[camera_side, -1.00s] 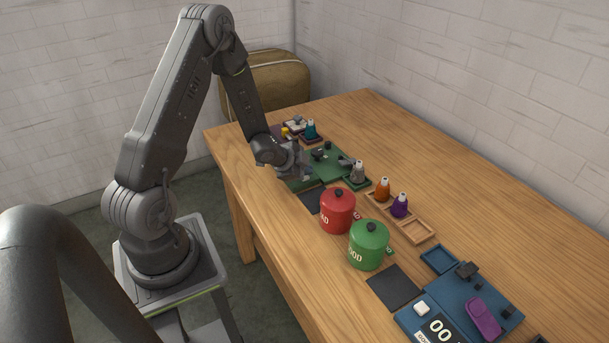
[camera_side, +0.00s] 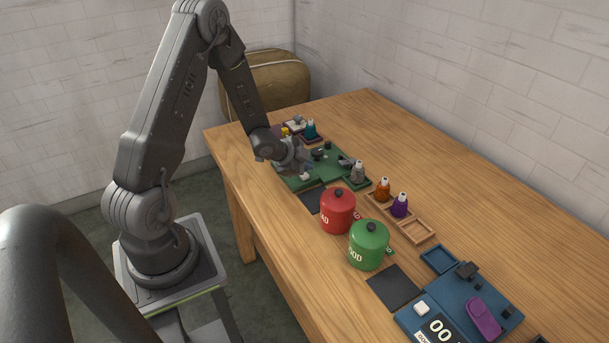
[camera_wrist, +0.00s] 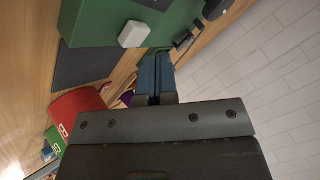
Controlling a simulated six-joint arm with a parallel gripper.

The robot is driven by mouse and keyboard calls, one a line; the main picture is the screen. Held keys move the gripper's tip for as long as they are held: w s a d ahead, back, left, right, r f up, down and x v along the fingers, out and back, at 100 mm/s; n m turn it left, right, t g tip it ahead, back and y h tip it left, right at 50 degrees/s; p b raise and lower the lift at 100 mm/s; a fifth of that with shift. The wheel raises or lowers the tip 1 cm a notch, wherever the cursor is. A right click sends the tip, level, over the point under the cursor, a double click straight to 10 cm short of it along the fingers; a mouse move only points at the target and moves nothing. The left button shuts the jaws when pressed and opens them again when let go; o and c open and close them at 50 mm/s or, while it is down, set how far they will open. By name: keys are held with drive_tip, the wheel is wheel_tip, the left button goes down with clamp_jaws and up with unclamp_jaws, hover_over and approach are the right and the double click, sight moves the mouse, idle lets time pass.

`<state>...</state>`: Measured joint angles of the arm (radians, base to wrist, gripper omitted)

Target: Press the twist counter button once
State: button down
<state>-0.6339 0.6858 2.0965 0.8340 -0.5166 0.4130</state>
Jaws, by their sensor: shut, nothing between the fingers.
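A green board (camera_side: 327,160) lies near the far left part of the table, with a white square button (camera_side: 306,176) at its near side. In the wrist view the white button (camera_wrist: 134,34) on the green board (camera_wrist: 88,22) lies just beyond and left of my fingertips. My gripper (camera_side: 298,167) is shut and empty, close to the white button; I cannot tell whether it touches. The shut fingers also show in the wrist view (camera_wrist: 155,75). A second, blue board (camera_side: 455,302) at the front right has a white button (camera_side: 421,308) and a display (camera_side: 439,328) reading 00.
A red pot (camera_side: 338,212) and a green pot (camera_side: 368,246) stand between the boards. A wooden tray (camera_side: 415,231) with an orange bottle (camera_side: 382,189) and a purple bottle (camera_side: 400,206) lies behind them. Dark mats (camera_side: 396,288) lie beside the boards.

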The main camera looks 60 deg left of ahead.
drive_tip(key=shift+r, duration=2.5)
drive_tip(key=shift+d+r, duration=0.1)
drive_tip(key=shift+r, duration=0.25)
wheel_tip(320, 180, up, 8)
drive_tip(key=n+y, duration=0.2)
hover_over(306, 176)
drive_tip(key=d, duration=0.3)
drive_tip(key=s+d+r+n+g+y, duration=0.1)
drive_tip(key=s+d+r+n, duration=0.1)
drive_tip(key=s+d+r, duration=0.3)
drive_tip(key=s+d+r+n+g+h, duration=0.1)
drive_tip(key=s+d+r+n+h, duration=0.1)
drive_tip(key=s+d+r, duration=0.2)
drive_tip(key=s+d+r+n+g+h, duration=0.1)
drive_tip(key=s+d+r+h, duration=0.1)
drive_tip(key=s+d, duration=0.8)
drive_tip(key=shift+s+d+r+n+g, duration=0.3)
drive_tip(key=shift+s+d+r+n, duration=0.1)
drive_tip(key=shift+s+r, duration=0.45)
